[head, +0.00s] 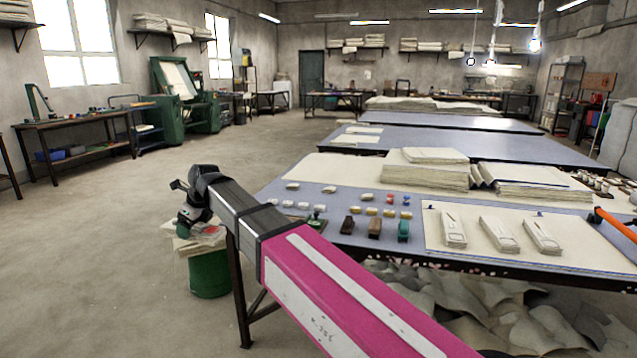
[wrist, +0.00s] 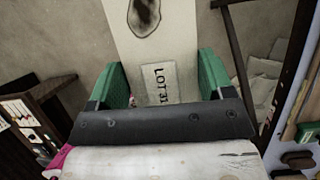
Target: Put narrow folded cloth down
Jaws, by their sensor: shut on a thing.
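In the wrist view, a pale, narrow folded cloth (wrist: 165,45) lies between the green fingers of my gripper (wrist: 162,75). It bears the printed text "LOT 31" and a dark brown, scorched-looking stain towards its far end. The gripper is shut on it across its width. In the head view my gripper (head: 180,187) is at the end of the outstretched arm, off the left end of the near table and above a green bin (head: 210,277). The held cloth cannot be made out clearly in the head view.
Pale cloths (head: 188,246) lie at the bin's top. The near table (head: 272,192) carries stamps, small pads, cloth stacks (head: 425,177) and three narrow folded cloths (head: 498,236) on a pale sheet. Scraps lie beneath it. The floor (head: 90,260) at left is clear.

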